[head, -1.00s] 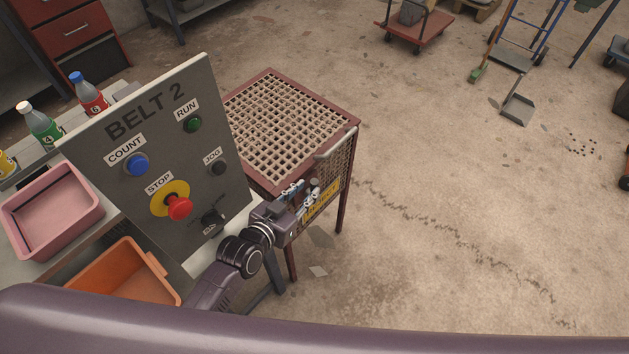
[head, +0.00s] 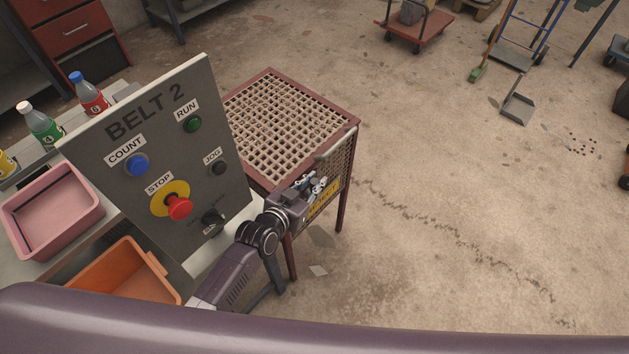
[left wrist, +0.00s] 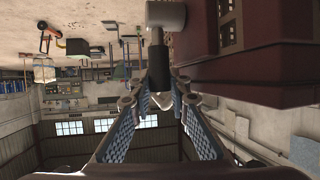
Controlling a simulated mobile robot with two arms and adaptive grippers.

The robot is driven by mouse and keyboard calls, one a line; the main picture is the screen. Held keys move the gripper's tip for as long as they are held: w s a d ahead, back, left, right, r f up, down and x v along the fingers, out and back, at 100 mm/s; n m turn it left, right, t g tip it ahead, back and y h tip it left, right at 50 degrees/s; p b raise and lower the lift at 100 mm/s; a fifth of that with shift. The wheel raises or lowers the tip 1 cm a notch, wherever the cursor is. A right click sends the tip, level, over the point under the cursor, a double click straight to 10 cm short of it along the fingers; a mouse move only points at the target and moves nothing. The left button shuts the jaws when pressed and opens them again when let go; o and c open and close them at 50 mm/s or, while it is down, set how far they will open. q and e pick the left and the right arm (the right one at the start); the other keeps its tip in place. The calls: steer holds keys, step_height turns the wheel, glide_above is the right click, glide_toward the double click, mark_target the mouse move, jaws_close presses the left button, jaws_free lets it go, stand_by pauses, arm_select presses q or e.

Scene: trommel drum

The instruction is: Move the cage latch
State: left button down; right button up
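The cage (head: 352,124) is a red-brown frame with a mesh top, standing right of the BELT 2 panel. A yellow sign (head: 327,197) is on its front side. My left gripper (head: 314,185) is at this side, just above the sign, and largely covers the latch. In the left wrist view, the latch's dark grip with a grey block above it (left wrist: 158,58) lies between the fingertips of my left gripper (left wrist: 160,88). The blue-padded fingers stand apart on both sides of it, with a small gap visible. My right gripper is not in view.
The grey BELT 2 panel (head: 165,160), with several buttons and a red stop knob (head: 179,208), stands close left of my left arm. A pink bin (head: 50,215), an orange bin (head: 122,275) and bottles are further left. The floor right of the cage is open.

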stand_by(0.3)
arm_select(q)
steer(key=shift+r+p, duration=0.15)
steer(key=shift+p, duration=0.2)
steer(key=w+g+y+p, duration=0.1)
steer(key=p, duration=0.2)
steer(key=w+d+f+g+y+p, duration=0.1)
steer(key=g+p, duration=0.1)
steer(key=p, duration=0.2)
steer(key=shift+w+d+g, duration=0.15)
steer(key=shift+d+g, duration=0.15)
steer(key=c, duration=2.1)
jaws_free()
steer(key=shift+r, duration=0.1)
